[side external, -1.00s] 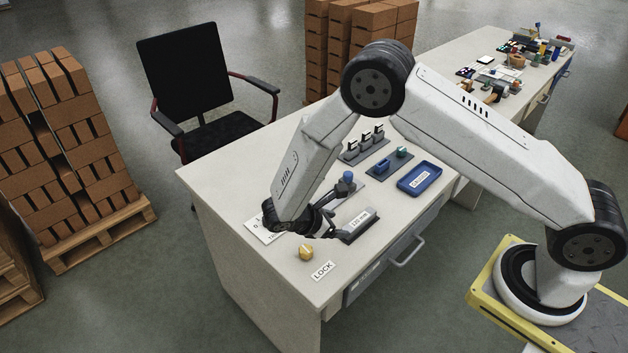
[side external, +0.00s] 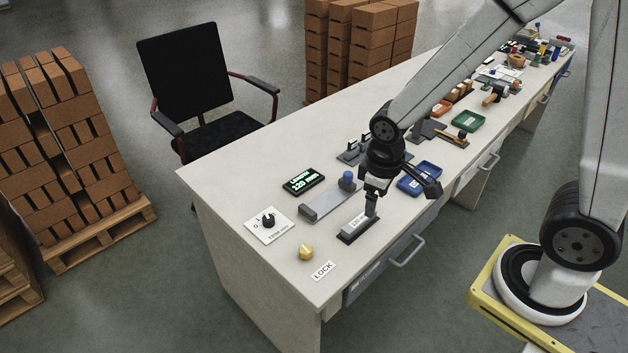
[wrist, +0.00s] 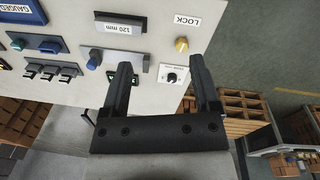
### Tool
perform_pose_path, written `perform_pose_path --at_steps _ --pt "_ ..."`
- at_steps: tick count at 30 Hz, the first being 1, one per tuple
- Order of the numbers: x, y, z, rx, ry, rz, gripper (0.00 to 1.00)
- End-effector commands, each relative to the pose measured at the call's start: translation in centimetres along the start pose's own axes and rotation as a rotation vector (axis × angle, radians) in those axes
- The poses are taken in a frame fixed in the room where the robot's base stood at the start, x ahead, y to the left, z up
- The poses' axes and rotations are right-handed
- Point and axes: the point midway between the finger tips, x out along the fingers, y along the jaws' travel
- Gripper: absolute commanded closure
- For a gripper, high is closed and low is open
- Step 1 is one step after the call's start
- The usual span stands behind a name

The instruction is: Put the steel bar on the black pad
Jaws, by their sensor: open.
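A dark pad (side external: 345,238) with a "120 mm" label lies near the table's front edge; it also shows at the top of the wrist view (wrist: 98,24). Behind it in the side view is a long grey metal rail (side external: 322,205) with a blue knob. I cannot tell for certain which grey piece is the steel bar, or whether a bar lies on the pad. My gripper (side external: 371,205) points down at the pad's right end in the side view. In the wrist view its two fingers (wrist: 161,61) are apart with nothing between them.
A lit display (side external: 304,181) reads 120 mm. A black dial (side external: 268,220), a yellow knob (side external: 306,252) and a LOCK label (side external: 322,271) are at the near left. A blue tray (side external: 420,180) is right of my gripper. The table's back left is clear.

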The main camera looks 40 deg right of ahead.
Motion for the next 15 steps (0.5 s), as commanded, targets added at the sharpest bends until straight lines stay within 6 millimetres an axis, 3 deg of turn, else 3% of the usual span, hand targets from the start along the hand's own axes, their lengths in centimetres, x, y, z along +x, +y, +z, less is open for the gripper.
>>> perform_pose_path --at_steps 6,15 --pt "-1.8 0.3 1.6 0.185 0.132 -0.035 0.21" --pt "-2.3 0.5 2.2 0.257 0.182 -0.046 0.21"
